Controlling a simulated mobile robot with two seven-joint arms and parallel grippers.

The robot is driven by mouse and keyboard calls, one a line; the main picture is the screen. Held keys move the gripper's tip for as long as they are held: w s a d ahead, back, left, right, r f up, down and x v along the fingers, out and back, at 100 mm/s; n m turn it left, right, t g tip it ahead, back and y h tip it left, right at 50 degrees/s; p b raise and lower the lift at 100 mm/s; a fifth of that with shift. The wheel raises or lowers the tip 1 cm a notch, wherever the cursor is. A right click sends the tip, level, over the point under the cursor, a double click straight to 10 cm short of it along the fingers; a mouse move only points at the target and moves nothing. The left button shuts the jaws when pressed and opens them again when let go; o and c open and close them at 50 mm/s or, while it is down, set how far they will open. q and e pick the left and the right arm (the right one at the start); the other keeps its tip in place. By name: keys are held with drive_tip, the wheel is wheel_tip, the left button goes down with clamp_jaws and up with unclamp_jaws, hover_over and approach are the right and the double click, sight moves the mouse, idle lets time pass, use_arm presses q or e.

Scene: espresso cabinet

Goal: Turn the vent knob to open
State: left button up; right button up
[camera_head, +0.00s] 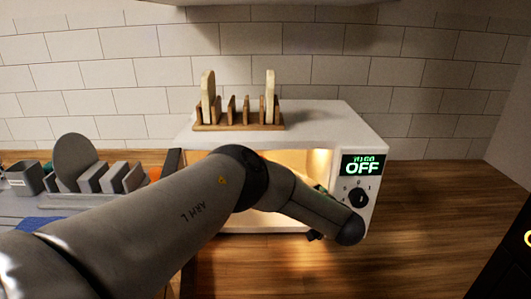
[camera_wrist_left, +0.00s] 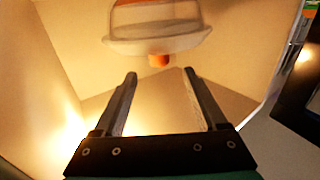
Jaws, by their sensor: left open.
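The white cabinet (camera_head: 310,118) stands on the counter with its front open and its inside lit. A small orange knob (camera_wrist_left: 159,60) shows in the left wrist view, at the near edge of a pale, partly see-through container (camera_wrist_left: 158,28) inside. I cannot tell if it is the vent knob, or its setting. My left gripper (camera_wrist_left: 159,76) is open and empty, its fingertips apart on either side of the orange knob's line and seemingly short of it. In the head view my left arm crosses the opening and hides the container and knob. My right gripper is not in view.
A black dial (camera_head: 358,198) sits under a display (camera_head: 363,166) reading OFF on the cabinet's right panel. A wooden rack (camera_head: 238,125) with pale slabs stands on top. A grey dish rack (camera_head: 110,180) is at left. The wooden counter (camera_head: 430,215) to the right is clear.

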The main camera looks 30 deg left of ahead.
use_arm(q)
drive_tip(key=b+x, duration=0.1)
drive_tip(key=x, duration=0.5)
drive_tip(key=shift+w+a, duration=0.15)
drive_tip(key=shift+a, duration=0.1)
drive_tip(key=shift+w+a+r, duration=0.1)
drive_tip(key=shift+w+a, duration=0.15)
drive_tip(key=shift+a, duration=0.25)
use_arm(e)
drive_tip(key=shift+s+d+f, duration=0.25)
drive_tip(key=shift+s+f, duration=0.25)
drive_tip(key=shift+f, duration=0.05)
use_arm(q)
clamp_jaws()
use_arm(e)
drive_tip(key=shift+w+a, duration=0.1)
